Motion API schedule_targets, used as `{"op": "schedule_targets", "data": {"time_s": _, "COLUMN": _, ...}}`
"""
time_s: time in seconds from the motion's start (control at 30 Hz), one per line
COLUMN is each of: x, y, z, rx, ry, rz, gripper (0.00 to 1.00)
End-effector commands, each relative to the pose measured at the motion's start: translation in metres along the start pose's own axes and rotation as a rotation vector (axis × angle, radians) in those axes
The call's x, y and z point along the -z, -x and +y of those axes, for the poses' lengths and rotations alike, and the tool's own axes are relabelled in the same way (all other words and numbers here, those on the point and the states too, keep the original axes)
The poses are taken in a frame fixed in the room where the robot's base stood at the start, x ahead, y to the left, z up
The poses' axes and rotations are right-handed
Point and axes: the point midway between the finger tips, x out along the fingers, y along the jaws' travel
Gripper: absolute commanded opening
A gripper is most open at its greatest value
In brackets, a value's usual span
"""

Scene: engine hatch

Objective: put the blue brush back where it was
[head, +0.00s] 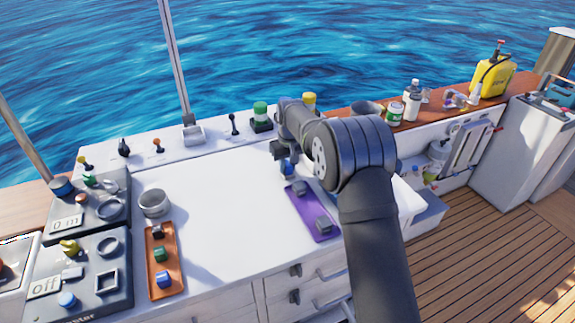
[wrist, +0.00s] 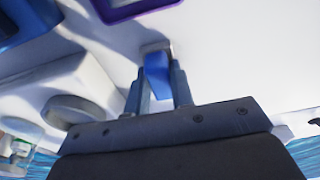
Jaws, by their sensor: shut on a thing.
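My gripper (head: 287,160) is over the back right part of the white counter, shut on the blue brush (head: 287,170). In the wrist view the brush (wrist: 157,74) is a blue block between the two fingers, with a paler strip at its far end. Whether it touches the counter is unclear. The purple tray (head: 297,208) lies just in front of my gripper, with grey blocks (head: 323,224) in it and bare purple floor between them. Part of the tray (wrist: 150,8) shows at the top of the wrist view. My arm hides some of the counter to its right.
An orange tray (head: 154,246) at the left holds dark, green and blue pieces. A round grey container (head: 154,203) stands behind it. Levers and a green-topped knob (head: 261,116) line the back ledge. The middle of the counter (head: 230,200) is clear.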

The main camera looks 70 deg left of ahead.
Motion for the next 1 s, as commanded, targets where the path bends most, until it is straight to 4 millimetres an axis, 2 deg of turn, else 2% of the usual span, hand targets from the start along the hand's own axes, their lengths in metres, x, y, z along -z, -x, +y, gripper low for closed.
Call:
{"op": "schedule_targets", "data": {"time_s": 0.03, "x": 0.000, "y": -0.002, "z": 0.000, "rx": 0.000, "ry": 0.000, "rz": -0.001, "gripper": 0.00}}
{"op": "schedule_targets", "data": {"time_s": 0.07, "x": 0.000, "y": -0.002, "z": 0.000, "rx": 0.000, "ry": 0.000, "rz": 0.000, "gripper": 0.25}}
{"op": "schedule_targets", "data": {"time_s": 0.17, "x": 0.000, "y": -0.002, "z": 0.000, "rx": 0.000, "ry": 0.000, "rz": 0.000, "gripper": 0.43}}
{"op": "schedule_targets", "data": {"time_s": 0.43, "x": 0.000, "y": -0.001, "z": 0.000, "rx": 0.000, "ry": 0.000, "rz": 0.000, "gripper": 0.43}}
{"op": "schedule_targets", "data": {"time_s": 0.57, "x": 0.001, "y": 0.008, "z": 0.000, "rx": 0.000, "ry": 0.000, "rz": 0.002, "gripper": 0.43}}
{"op": "schedule_targets", "data": {"time_s": 1.0, "x": 0.001, "y": 0.095, "z": 0.000, "rx": -0.001, "ry": 0.000, "rz": 0.003, "gripper": 0.43}}
